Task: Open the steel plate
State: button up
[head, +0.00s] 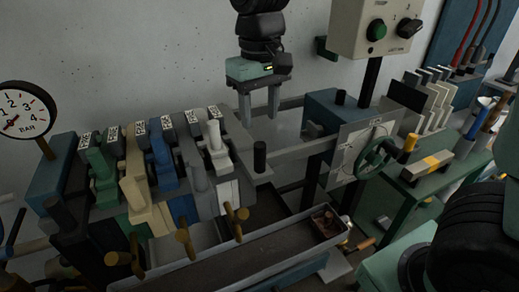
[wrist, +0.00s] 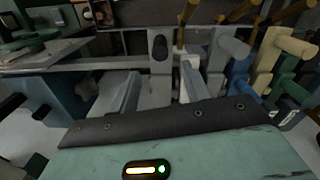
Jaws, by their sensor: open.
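A grey plate that looks like the steel one (head: 198,178) stands in the upright row on the left, between the blue plate (head: 160,160) and the pale white plate (head: 215,138). It also shows in the wrist view (wrist: 222,55), partly hidden by the white plate's handle. My gripper (head: 259,112) points down over the gap to the right of the row, behind a post with a black knob (head: 260,156). Its two fingers are apart, with nothing between them. In the wrist view the gripper (wrist: 160,72) faces the black knob (wrist: 160,46), and the plates are to its right.
Green (head: 101,170) and cream plates (head: 137,185) fill the row's left part. Brass handles (head: 237,222) stick out in front above a long trough (head: 240,265). A handwheel (head: 377,154) and a control box (head: 375,30) stand right. A pressure gauge (head: 22,110) is far left.

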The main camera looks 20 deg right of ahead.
aim_at(261, 153)
notch_tip(261, 153, down, 11)
jog(key=shift+r+p, duration=0.1)
jog(key=shift+p, duration=0.65)
grip_shut()
jog(key=shift+d, duration=0.1)
